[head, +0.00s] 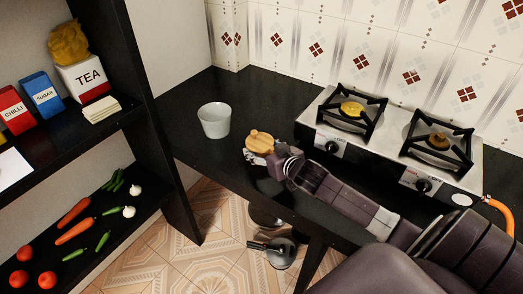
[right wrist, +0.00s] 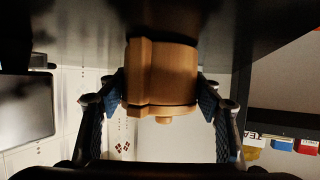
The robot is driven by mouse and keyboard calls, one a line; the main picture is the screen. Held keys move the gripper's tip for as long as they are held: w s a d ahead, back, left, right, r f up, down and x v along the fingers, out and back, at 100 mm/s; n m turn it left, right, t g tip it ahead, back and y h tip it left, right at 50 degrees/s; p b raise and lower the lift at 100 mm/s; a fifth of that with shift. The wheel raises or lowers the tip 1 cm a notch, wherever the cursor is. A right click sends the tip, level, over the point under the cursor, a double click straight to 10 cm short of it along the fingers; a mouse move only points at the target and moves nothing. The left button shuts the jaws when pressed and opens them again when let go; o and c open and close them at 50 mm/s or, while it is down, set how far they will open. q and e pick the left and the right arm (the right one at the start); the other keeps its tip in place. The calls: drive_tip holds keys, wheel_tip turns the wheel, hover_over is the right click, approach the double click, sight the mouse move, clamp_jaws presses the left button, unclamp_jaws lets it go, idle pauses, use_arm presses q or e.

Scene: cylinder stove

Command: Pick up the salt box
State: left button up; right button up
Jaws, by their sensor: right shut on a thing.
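The salt box appears to be the light-brown wooden round box (head: 258,141) with a small knob, on the dark counter's left part in the head view; no label shows. My right gripper (head: 264,155) reaches it from the right. In the right wrist view the box (right wrist: 160,72) fills the middle, with the right gripper's (right wrist: 162,92) blue-padded fingers shut on both its sides. The counter shows inverted at the top there. I cannot tell whether the box touches the counter. My left gripper is not in view.
A white cup (head: 214,120) stands left of the box on the counter (head: 196,92). A two-burner stove (head: 395,140) stands behind my right arm, with an orange hose (head: 499,210). A dark shelf (head: 150,110) at the left holds a tea box (head: 88,80), other boxes and vegetables.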

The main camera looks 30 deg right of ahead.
wheel_tip(320, 180, up, 20)
drive_tip(key=s+a+f+n+y, duration=0.55)
drive_tip(key=s+a, duration=0.25)
drive_tip(key=a, duration=0.2)
drive_tip(key=s+a+n+g+y, duration=0.5)
drive_tip(key=s+a, duration=0.3)
drive_tip(key=s, duration=0.3)
drive_tip(key=shift+s+a+r+n+g+y+p, duration=0.35)
drive_tip(key=shift+n+y, duration=0.2)
drive_tip(key=shift+y, duration=0.2)
wheel_tip(320, 180, up, 6)
wheel_tip(320, 180, down, 6)
idle(0.5)
